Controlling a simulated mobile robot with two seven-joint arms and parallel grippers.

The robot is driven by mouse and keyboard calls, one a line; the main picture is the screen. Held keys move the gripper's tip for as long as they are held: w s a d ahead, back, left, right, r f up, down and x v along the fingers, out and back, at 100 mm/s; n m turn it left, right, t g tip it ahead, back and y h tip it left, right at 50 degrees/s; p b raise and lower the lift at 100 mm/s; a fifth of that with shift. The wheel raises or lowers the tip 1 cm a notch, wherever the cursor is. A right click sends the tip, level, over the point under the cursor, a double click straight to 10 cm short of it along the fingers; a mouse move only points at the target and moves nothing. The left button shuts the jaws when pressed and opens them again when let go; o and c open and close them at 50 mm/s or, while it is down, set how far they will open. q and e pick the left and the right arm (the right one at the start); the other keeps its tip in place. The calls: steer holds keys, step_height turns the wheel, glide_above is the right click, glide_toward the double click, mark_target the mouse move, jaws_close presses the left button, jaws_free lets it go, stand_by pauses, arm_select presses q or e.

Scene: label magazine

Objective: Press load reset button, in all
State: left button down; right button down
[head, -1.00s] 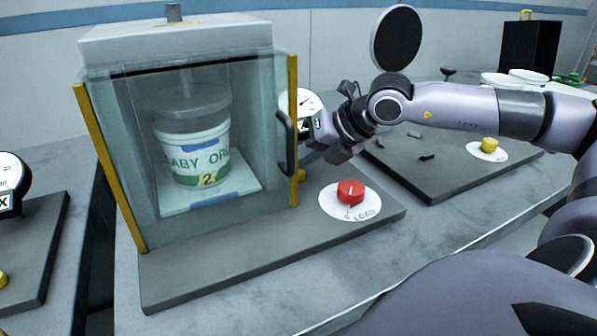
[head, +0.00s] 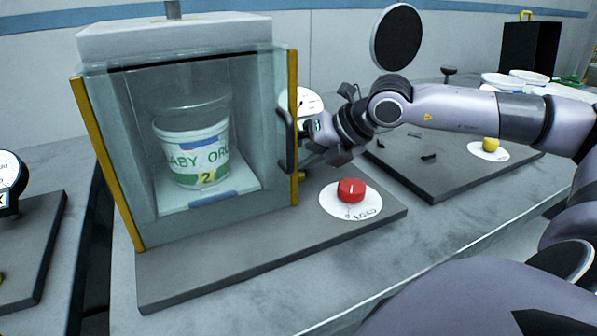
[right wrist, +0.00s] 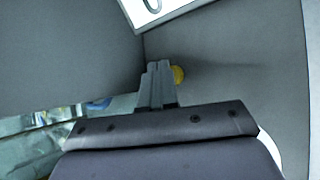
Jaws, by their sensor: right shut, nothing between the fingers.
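My right gripper (head: 318,158) is beside the right edge of a glass-fronted press cabinet (head: 176,33), behind its dark door handle. In the right wrist view its fingers (right wrist: 160,70) are shut and empty, with the tips next to a small yellow button (right wrist: 179,75); I cannot tell whether they touch it. A yellow piece also shows by the cabinet's lower right corner in the head view (head: 301,175). A white and green tub (head: 190,150) stands inside the cabinet. My left gripper is out of view.
A round gauge (head: 308,101) is partly hidden behind the cabinet and my gripper. A second grey base plate (head: 455,168) with a yellow button (head: 490,144) lies to the right. Another gauge (head: 8,170) stands at the far left. The front bench strip is clear.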

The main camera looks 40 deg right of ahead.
mark_target(304, 173)
steer(key=shift+f, duration=0.15)
stand_by(0.4)
steer(key=shift+r+p, duration=0.35)
steer(key=shift+r, duration=0.6)
steer(key=shift+r+p, duration=1.6)
steer(key=shift+r, duration=1)
steer(key=shift+f, duration=0.1)
